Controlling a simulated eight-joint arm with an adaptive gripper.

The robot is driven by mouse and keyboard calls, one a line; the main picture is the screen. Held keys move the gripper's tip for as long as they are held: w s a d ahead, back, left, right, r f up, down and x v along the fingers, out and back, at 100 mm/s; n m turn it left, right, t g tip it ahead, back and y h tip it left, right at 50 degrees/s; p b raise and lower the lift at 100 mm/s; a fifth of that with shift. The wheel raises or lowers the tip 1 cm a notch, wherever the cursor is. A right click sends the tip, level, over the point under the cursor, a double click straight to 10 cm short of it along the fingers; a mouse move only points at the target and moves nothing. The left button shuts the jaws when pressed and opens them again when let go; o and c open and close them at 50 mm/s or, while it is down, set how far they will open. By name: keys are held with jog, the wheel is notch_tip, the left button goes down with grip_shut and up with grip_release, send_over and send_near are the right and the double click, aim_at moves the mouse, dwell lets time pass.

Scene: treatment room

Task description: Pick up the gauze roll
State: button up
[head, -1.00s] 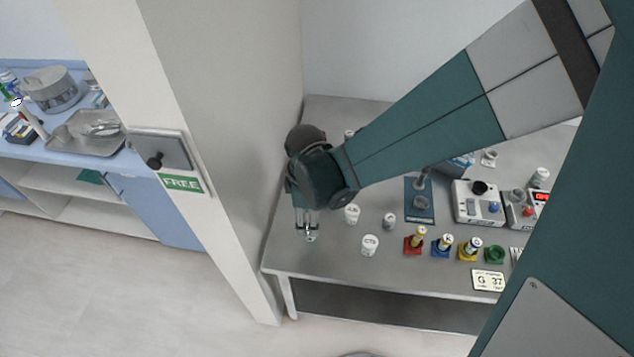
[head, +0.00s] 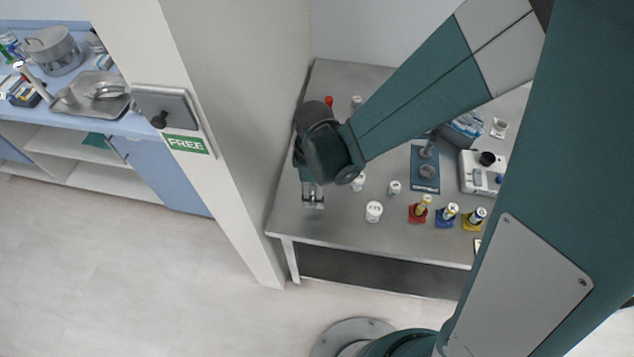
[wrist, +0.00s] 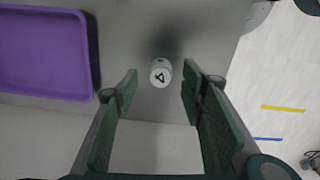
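A small white cylinder with a dark mark on its top (wrist: 160,72) stands on the grey table in the wrist view. It may be the gauze roll, but I cannot tell for sure. My gripper (wrist: 160,82) is open, with its green fingers pointing down on either side of the cylinder's near end. I see no contact. In the head view my gripper (head: 313,204) hangs over the left front part of the table, and a small pale thing shows at its tips. Other white cylinders (head: 374,211) and (head: 394,187) stand to its right.
On the table (head: 330,228), red (head: 418,213), blue (head: 444,219) and yellow (head: 471,222) holders with small bottles stand further right. A wall pillar (head: 245,130) rises close left of the table.

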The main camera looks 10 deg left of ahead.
jog(key=shift+f, duration=1.65)
jog(key=c, duration=0.8)
